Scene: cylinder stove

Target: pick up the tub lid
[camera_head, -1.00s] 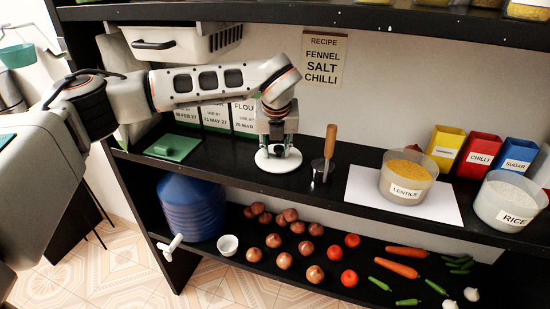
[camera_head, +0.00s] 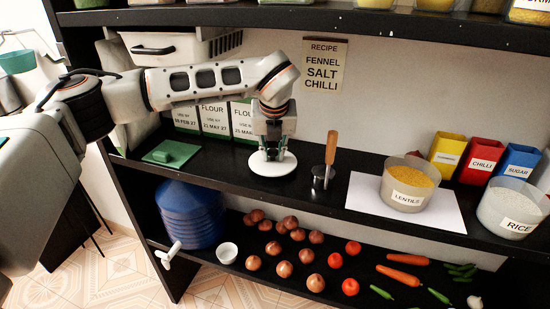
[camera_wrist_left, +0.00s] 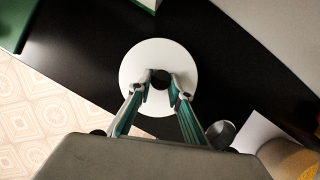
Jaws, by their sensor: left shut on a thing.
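The tub lid (camera_head: 258,166) is a flat white disc on the black shelf, left of the metal tool with a wooden handle. In the left wrist view the lid (camera_wrist_left: 160,52) shows from above, with a small dark knob (camera_wrist_left: 161,78) at its middle. My left gripper (camera_head: 272,153) points straight down over the lid's middle. Its two fingers (camera_wrist_left: 160,86) are closed in on the knob from both sides. The lid looks flat on the shelf; I cannot tell any gap beneath it. My right gripper is out of view.
The wooden-handled tool (camera_head: 330,150) stands close right of the lid. A lentils tub (camera_head: 405,198) is on a white sheet (camera_head: 358,205) farther right. A green square piece (camera_head: 170,153) lies to the left, and flour packs (camera_head: 214,117) stand behind. Another shelf hangs above.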

